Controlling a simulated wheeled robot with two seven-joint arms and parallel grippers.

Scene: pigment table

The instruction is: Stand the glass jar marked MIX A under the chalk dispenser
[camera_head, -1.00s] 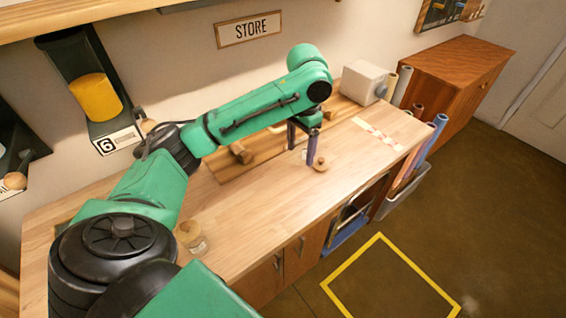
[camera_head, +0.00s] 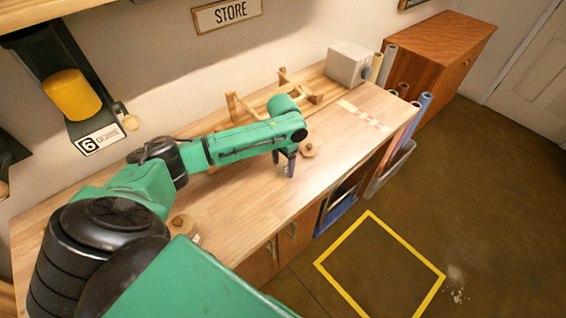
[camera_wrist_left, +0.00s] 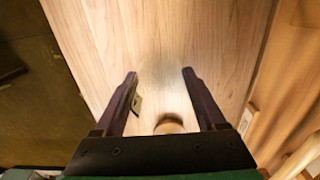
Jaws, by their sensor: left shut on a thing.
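My left gripper (camera_head: 284,165) is low over the middle of the wooden worktop, fingers pointing down. In the left wrist view its two dark fingers (camera_wrist_left: 160,80) stand apart around a faint, clear glass jar (camera_wrist_left: 158,72). A small tan tag (camera_wrist_left: 137,104) shows by one finger; no writing is legible. A dispenser (camera_head: 90,128) numbered 6, with yellow contents, hangs on the wall at upper left. My right gripper is out of view.
A round wooden knobbed piece (camera_head: 308,150) lies right of the gripper. Another lidded jar (camera_head: 184,228) stands near my arm, partly hidden. A wooden rack (camera_head: 240,108) and white box (camera_head: 348,63) stand at the back. Worktop (camera_head: 250,195) is clear towards the front.

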